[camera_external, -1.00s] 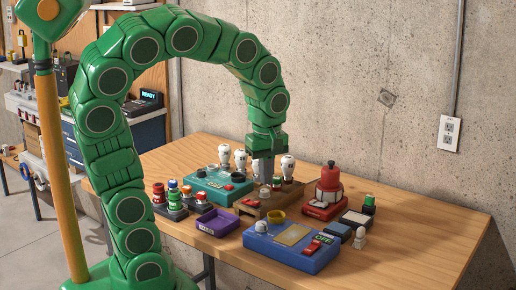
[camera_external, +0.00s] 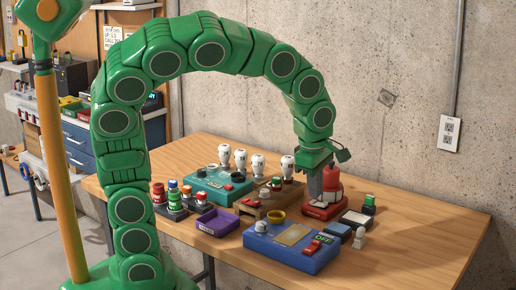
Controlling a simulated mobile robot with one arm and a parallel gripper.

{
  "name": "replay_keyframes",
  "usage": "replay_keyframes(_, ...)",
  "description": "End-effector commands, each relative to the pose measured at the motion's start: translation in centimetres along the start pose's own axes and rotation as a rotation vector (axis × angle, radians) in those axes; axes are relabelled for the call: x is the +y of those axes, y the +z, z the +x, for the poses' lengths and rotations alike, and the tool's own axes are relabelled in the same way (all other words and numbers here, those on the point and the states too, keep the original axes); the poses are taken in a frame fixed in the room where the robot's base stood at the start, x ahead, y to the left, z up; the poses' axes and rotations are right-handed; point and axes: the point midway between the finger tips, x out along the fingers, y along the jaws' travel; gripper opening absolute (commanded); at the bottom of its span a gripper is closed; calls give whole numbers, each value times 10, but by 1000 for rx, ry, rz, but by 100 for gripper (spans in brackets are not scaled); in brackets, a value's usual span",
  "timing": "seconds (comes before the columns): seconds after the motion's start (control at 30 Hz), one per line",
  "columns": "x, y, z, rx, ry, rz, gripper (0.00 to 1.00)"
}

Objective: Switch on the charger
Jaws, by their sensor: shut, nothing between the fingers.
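My gripper (camera_external: 314,194) points straight down with its grey fingers together, empty. It is at the left side of a red device (camera_external: 332,184) with a domed body on a red base, partly covering it; I cannot tell whether they touch. In front is a blue box (camera_external: 283,258) with a pale knob, a tan panel, a red switch (camera_external: 312,247) and a small green-lit display (camera_external: 324,238). A teal box (camera_external: 207,192) with dark knobs and a red button is farther left. No readable label shows which one is the charger.
White bulb-like pieces (camera_external: 258,165) stand behind a brown wooden block (camera_external: 257,208). The wooden table (camera_external: 420,235) is clear at the right.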

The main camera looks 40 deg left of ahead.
Motion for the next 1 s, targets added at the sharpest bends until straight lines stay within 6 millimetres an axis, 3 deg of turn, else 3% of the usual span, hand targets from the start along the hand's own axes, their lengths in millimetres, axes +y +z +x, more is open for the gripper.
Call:
replay_keyframes(0.27, 0, 0, 10, 1, -4, 1, 0)
replay_keyframes(1.0, -1, -1, 122, 3, -5, 1, 0)
